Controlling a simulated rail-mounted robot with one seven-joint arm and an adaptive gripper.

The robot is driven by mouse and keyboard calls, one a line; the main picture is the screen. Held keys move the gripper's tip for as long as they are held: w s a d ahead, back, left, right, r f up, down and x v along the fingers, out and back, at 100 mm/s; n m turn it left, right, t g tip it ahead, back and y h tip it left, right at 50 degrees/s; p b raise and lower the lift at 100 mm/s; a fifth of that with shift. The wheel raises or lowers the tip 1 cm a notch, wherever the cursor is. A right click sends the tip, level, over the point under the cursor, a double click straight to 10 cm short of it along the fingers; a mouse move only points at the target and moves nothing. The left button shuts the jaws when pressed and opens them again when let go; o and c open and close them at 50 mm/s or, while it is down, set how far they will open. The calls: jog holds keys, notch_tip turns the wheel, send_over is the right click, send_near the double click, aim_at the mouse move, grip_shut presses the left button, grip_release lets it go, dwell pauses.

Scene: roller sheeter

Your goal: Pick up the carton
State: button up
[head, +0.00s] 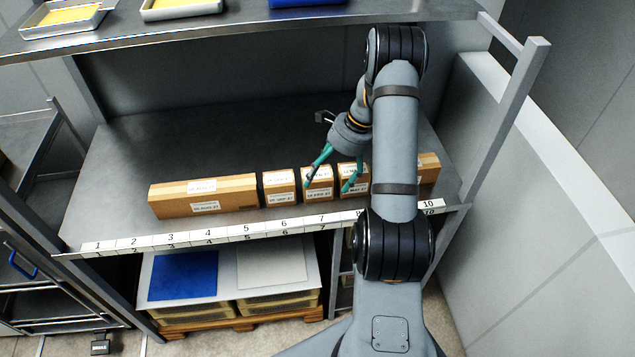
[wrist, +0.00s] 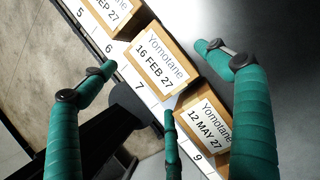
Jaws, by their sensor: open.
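A row of brown cardboard cartons stands along the front of the middle shelf, and the task does not say which one is meant. A small carton marked "16 FEB 27" (wrist: 160,62) stands by shelf numbers 6 and 7; it appears to be this carton in the head view (head: 319,190). To its right is a carton marked "12 MAY 27" (wrist: 208,125), partly hidden by a finger. My gripper (head: 329,184) has teal fingers, spread open and empty. In the wrist view the fingertips (wrist: 155,75) are spread around the "16 FEB 27" carton; contact cannot be told.
A long carton (head: 160,203) and another small carton (head: 279,187) stand to the left. A further carton (head: 429,165) is partly behind my arm. The shelf (head: 180,145) is bare behind the row. An upper shelf (head: 250,25) with trays hangs above; a post (head: 505,110) bounds the right.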

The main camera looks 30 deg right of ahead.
aim_at(318, 185)
jog(key=shift+p+x, duration=0.8)
jog(key=shift+x, duration=1.55)
jog(key=shift+w+a, duration=0.1)
jog(key=shift+a, duration=0.05)
jog(key=shift+c, duration=0.4)
jog(key=c, duration=1.4)
jog(key=shift+r, duration=0.1)
